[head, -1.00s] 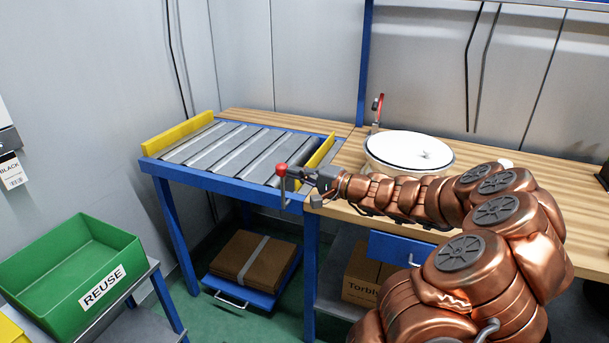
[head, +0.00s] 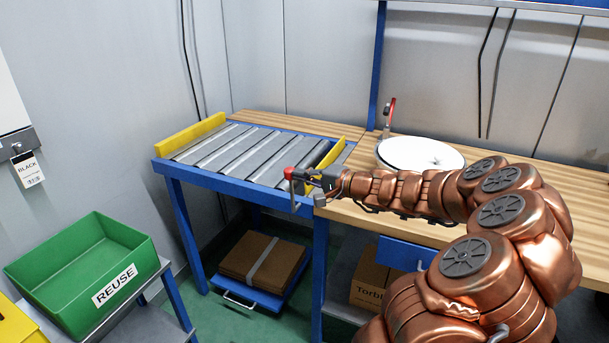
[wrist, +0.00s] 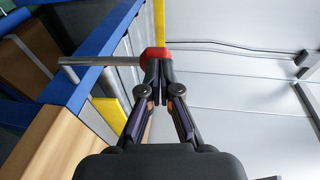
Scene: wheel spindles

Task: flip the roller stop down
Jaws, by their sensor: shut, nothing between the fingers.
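A yellow plate (head: 331,153) stands upright along the right end of the roller conveyor (head: 245,152). A red knob (head: 290,172) with a thin grey rod hanging down from it is at the conveyor's front right corner. In the wrist view the red knob (wrist: 156,55) is at the fingertips and its grey rod (wrist: 95,61) runs left across the blue frame. My gripper (head: 303,176) is shut, also in the wrist view (wrist: 158,72). Its tips are at the knob with nothing held between them. I cannot tell whether they touch it.
A wooden bench (head: 490,210) holds a white round basin (head: 420,153) and a red-handled clamp (head: 389,112). A second yellow plate (head: 190,134) stands at the conveyor's left end. A green bin (head: 85,270) and a cardboard box (head: 262,258) are lower down.

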